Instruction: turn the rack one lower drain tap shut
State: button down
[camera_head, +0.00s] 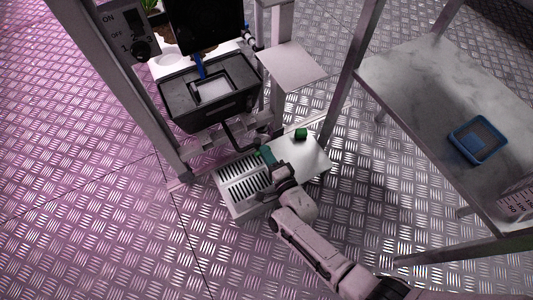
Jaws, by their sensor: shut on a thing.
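The lower drain tap (265,153) shows as a small green piece at the end of a dark bent pipe (233,138) below the rack's black tub (205,90). My gripper (270,160) is at this green piece and is shut on it. My wrist hides part of the tap, and the picture is too small to tell the angle of its handle. The rack one post (130,90) stands to the left, with an ON/OFF dial panel (125,30) at its top.
A white box with a slotted grate (245,185) stands under my gripper. A small green block (301,134) sits on its white top. A grey shelf (292,64) juts out above. At right, a table (420,75) holds a blue tray (490,129). Patterned metal floor is clear at left.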

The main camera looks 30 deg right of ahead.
jog(key=shift+f+m, duration=0.1)
jog(key=shift+m, duration=0.2)
jog(key=c, duration=1.1)
grip_release()
jog(key=s+p, duration=0.3)
jog(key=s, duration=0.7)
jog(key=shift+s, duration=0.4)
